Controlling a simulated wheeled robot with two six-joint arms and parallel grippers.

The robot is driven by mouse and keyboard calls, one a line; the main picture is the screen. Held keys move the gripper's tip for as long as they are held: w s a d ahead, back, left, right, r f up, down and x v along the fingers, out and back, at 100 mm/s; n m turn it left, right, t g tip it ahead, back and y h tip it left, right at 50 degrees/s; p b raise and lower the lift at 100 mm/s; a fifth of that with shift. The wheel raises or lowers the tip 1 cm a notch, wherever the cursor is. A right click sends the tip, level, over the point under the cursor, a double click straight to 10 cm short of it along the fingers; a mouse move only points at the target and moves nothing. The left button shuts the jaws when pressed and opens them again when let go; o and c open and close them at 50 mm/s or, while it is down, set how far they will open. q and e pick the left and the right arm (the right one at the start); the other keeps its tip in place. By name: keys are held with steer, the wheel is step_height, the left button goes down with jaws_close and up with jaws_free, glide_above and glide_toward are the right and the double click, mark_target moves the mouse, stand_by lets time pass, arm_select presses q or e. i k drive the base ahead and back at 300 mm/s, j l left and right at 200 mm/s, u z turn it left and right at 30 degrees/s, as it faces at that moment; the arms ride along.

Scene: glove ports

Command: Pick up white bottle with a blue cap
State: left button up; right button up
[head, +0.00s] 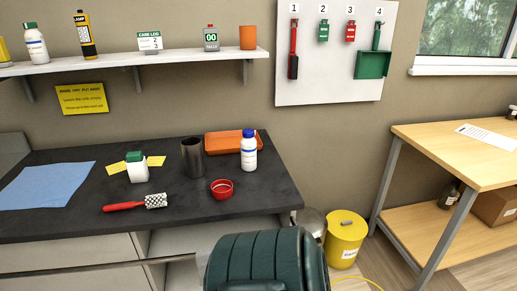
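The white bottle with a blue cap (249,158) stands upright on the dark counter (80,222), near its right end. It has a label on its front. It stands in front of the right part of an orange tray (222,143) and behind a small red ring-shaped item (221,189). A dark metal cup (192,160) stands to its left, apart from it. Neither of my grippers shows in the head view.
A large dark green ribbed object (265,262) fills the bottom centre, in front of the counter. A yellow bin (345,238) and wooden table (465,150) stand right.

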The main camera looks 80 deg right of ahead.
mark_target(248, 146)
steer(key=z, duration=2.35)
steer(key=i+l+u, duration=0.1)
steer(key=l+u, duration=0.3)
